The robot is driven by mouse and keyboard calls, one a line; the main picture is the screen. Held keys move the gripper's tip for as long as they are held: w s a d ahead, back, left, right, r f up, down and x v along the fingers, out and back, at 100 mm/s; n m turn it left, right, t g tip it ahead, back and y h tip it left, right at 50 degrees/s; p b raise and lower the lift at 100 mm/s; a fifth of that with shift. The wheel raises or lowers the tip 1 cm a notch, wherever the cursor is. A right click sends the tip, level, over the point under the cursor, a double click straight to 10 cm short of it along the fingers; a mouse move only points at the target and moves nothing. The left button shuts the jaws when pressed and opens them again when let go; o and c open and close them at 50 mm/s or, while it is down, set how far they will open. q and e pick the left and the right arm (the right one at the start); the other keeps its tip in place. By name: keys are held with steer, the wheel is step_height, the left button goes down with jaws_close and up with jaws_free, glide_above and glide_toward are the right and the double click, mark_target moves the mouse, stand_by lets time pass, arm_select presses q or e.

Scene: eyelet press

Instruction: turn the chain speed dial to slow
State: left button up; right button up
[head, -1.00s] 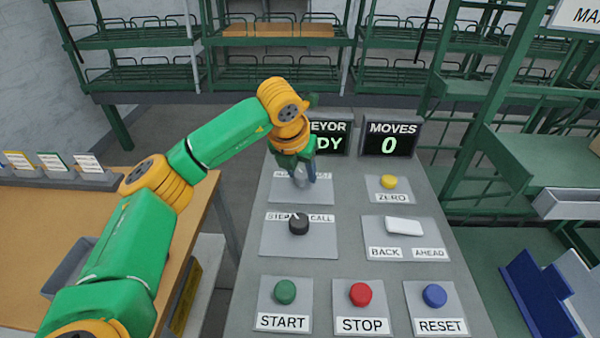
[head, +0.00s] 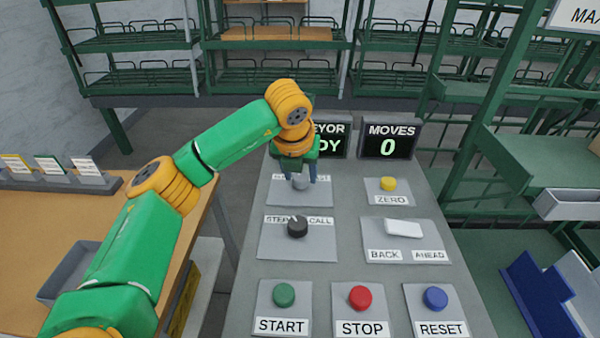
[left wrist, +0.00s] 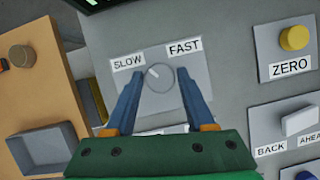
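The chain speed dial is a round grey knob (left wrist: 159,78) on a light plate, with SLOW (left wrist: 129,61) at its upper left and FAST (left wrist: 184,47) at its upper right in the left wrist view. Its white pointer mark points up and to the left. In the head view the dial (head: 300,183) is partly hidden by my left gripper (head: 300,172). The left gripper (left wrist: 160,80) is open, with one blue finger on each side of the knob and small gaps visible. Whether the tips reach knob height is unclear. My right gripper is in neither view.
A yellow ZERO button (head: 388,184) and a white BACK/AHEAD rocker (head: 403,227) are to the right. Display boxes, including MOVES (head: 391,138), stand behind.

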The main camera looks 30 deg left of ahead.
arm_select(q)
steer(key=shift+o, duration=1.2)
steer(key=b+v, duration=0.1)
steer(key=v, duration=0.6)
